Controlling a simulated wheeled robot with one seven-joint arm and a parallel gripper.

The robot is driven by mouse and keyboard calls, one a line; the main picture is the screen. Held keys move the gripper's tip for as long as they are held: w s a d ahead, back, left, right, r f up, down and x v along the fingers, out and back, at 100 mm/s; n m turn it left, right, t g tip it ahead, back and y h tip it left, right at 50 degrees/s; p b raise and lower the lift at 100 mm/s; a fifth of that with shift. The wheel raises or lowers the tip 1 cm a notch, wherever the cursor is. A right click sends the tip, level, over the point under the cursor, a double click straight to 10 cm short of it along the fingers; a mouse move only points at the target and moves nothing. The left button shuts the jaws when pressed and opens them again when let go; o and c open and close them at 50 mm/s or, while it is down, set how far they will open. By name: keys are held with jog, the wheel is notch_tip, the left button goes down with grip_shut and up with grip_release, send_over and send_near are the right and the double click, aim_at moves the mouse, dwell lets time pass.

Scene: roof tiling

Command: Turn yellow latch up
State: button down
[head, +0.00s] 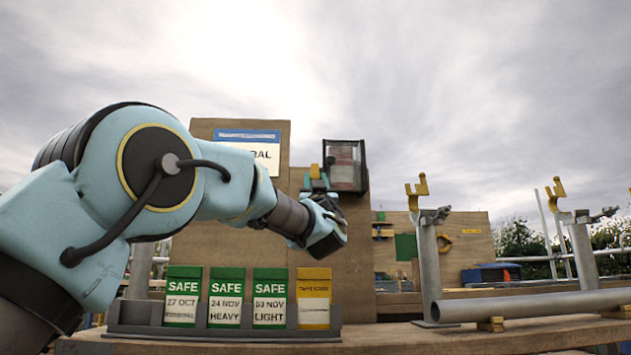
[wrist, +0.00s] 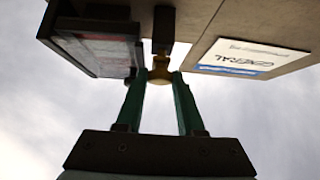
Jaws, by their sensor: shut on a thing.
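The yellow latch (head: 315,171) is at the left edge of a dark-framed display case (head: 345,165) on the wooden board. In the wrist view the latch (wrist: 159,74) is a small yellow piece below a dark block, between my two green fingertips. My gripper (head: 316,184) reaches up to it from below and is shut on it. In the wrist view my gripper (wrist: 161,80) hides part of the latch's lower end. I cannot tell exactly how far the latch is turned.
A white and blue sign (head: 249,150) is on the board left of the case. Below my arm, a grey rack (head: 125,318) holds several green and yellow tags. Open sky lies above.

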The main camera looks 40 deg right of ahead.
jog(key=c, duration=0.5)
grip_release()
jog(key=shift+c, duration=0.2)
jog(key=s+a+f+p, duration=0.2)
jog(key=s+a+f, duration=0.1)
jog(key=s+a, duration=0.6)
jog(key=shift+s+a+f, duration=0.25)
jog(key=shift+s+a, duration=0.05)
jog(key=shift+s, duration=1.25)
